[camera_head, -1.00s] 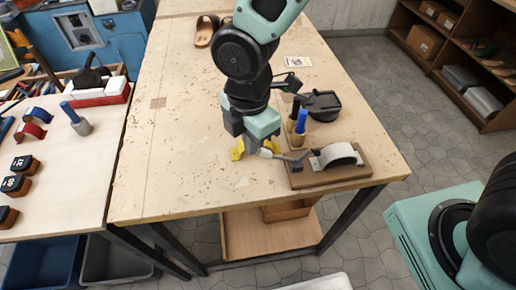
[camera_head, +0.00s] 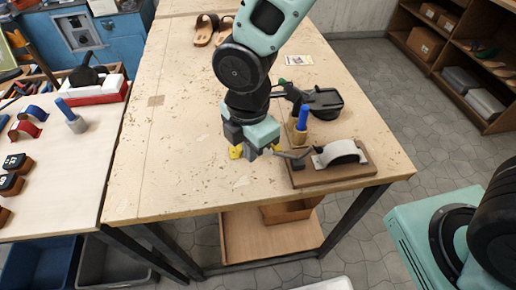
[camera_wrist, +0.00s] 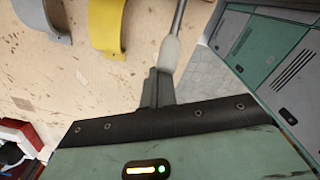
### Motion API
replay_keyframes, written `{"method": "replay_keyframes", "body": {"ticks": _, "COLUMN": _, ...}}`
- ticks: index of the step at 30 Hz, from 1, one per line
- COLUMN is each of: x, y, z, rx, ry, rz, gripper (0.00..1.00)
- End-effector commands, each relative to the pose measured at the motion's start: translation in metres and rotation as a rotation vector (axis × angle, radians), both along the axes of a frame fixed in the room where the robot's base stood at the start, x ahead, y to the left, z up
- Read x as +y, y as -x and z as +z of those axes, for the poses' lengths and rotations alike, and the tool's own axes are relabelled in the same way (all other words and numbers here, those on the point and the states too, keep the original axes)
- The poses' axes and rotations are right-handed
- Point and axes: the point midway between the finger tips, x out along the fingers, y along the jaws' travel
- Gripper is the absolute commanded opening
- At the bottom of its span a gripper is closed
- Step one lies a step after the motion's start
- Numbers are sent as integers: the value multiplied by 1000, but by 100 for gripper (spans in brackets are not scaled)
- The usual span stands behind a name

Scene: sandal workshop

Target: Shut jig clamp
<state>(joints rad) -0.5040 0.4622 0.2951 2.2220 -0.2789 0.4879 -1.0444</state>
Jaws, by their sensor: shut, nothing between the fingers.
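The jig (camera_head: 345,176) is a wooden board near the table's front right edge, carrying a pale curved form (camera_head: 333,153) with a dark top. Its clamp lever (camera_head: 297,157) is a grey rod reaching left from the form, low and close to level. My gripper (camera_head: 257,155) is shut and empty at the lever's left end. In the wrist view, the lever's light grey grip (camera_wrist: 170,54) lies right at my fingertips (camera_wrist: 157,86). I cannot tell whether they touch.
A yellow curved piece (camera_head: 236,152) lies beside my gripper and also shows in the wrist view (camera_wrist: 106,25), near a grey one (camera_wrist: 42,18). A blue-handled tool (camera_head: 302,120) and a black device (camera_head: 324,102) stand behind the jig. The table's left half (camera_head: 165,150) is clear.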

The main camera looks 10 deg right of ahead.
Motion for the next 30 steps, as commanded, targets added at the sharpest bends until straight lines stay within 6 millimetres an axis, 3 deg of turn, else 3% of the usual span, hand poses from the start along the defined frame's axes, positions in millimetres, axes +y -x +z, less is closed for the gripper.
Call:
{"method": "replay_keyframes", "body": {"ticks": 5, "x": -3, "y": 0, "z": -12, "rx": 5, "ry": 7, "rz": -3, "gripper": 0}}
{"method": "replay_keyframes", "body": {"ticks": 17, "x": -7, "y": -1, "z": -10, "rx": 4, "ry": 9, "rz": -5, "gripper": 0}}
{"method": "replay_keyframes", "body": {"ticks": 30, "x": -27, "y": 0, "z": -4, "rx": 6, "ry": 11, "rz": -7, "gripper": 0}}
